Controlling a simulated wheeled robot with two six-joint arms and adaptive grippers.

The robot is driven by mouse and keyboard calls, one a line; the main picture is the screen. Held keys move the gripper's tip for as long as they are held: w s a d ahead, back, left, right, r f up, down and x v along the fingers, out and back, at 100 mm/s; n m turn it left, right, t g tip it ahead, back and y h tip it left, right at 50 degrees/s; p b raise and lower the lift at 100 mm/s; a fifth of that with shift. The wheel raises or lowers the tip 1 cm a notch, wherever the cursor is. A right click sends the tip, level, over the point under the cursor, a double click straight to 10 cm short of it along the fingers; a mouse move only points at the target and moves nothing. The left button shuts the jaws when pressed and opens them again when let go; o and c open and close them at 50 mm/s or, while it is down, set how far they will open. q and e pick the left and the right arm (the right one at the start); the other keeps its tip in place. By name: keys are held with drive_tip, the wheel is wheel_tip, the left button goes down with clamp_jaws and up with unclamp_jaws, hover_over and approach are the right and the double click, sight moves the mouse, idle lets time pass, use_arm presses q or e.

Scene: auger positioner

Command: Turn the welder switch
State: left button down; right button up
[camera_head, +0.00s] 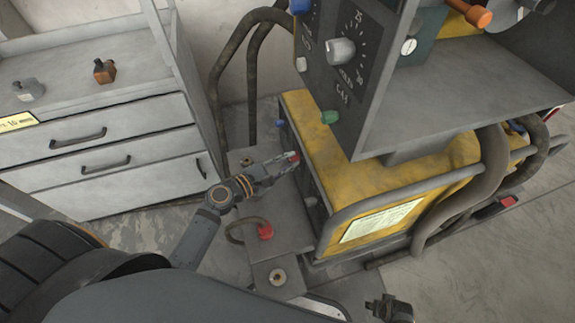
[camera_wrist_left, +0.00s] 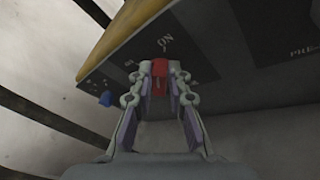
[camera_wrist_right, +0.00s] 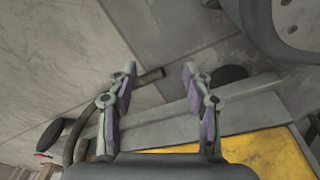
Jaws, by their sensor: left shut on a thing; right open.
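The yellow welder (camera_head: 370,170) stands right of centre in the head view, with its dark front panel facing left. The red switch (camera_wrist_left: 160,68) sits on that panel below an "ON" mark in the left wrist view; it also shows as a small red spot in the head view (camera_head: 293,157). My left gripper (camera_wrist_left: 160,80) is shut on the red switch, one finger on each side of it. In the head view the left gripper (camera_head: 284,163) reaches the panel from the left. My right gripper (camera_wrist_right: 160,72) is open and empty in the right wrist view.
A grey control box (camera_head: 345,75) with knobs hangs above the welder. A grey drawer cabinet (camera_head: 110,155) stands at the left. A thick hose (camera_head: 460,190) runs along the welder's right side. A red plug (camera_head: 265,231) lies below the left gripper. Open floor (camera_head: 500,265) shows at the lower right.

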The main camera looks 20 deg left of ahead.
use_arm(q)
drive_tip(key=shift+s+f+m+t+b, duration=0.1)
drive_tip(key=shift+m+t+b, duration=0.2)
drive_tip(key=shift+b, duration=0.25)
use_arm(e)
drive_tip(key=shift+w+a+r, duration=0.2)
drive_tip(key=shift+w+r, duration=0.2)
drive_tip(key=shift+r, duration=0.25)
drive_tip(key=shift+w+a+r, duration=0.25)
drive_tip(key=shift+w+r, duration=0.1)
drive_tip(key=shift+r, duration=0.25)
drive_tip(key=shift+w+a+r, duration=0.2)
drive_tip(key=shift+w+r, duration=0.2)
drive_tip(key=shift+r, duration=0.25)
use_arm(q)
drive_tip(key=c, duration=1.3)
unclamp_jaws()
drive_tip(key=f+v, duration=0.1)
drive_tip(key=v, duration=0.6)
drive_tip(key=shift+s+r, duration=0.2)
drive_tip(key=shift+r, duration=0.35)
drive_tip(key=shift+a, duration=0.1)
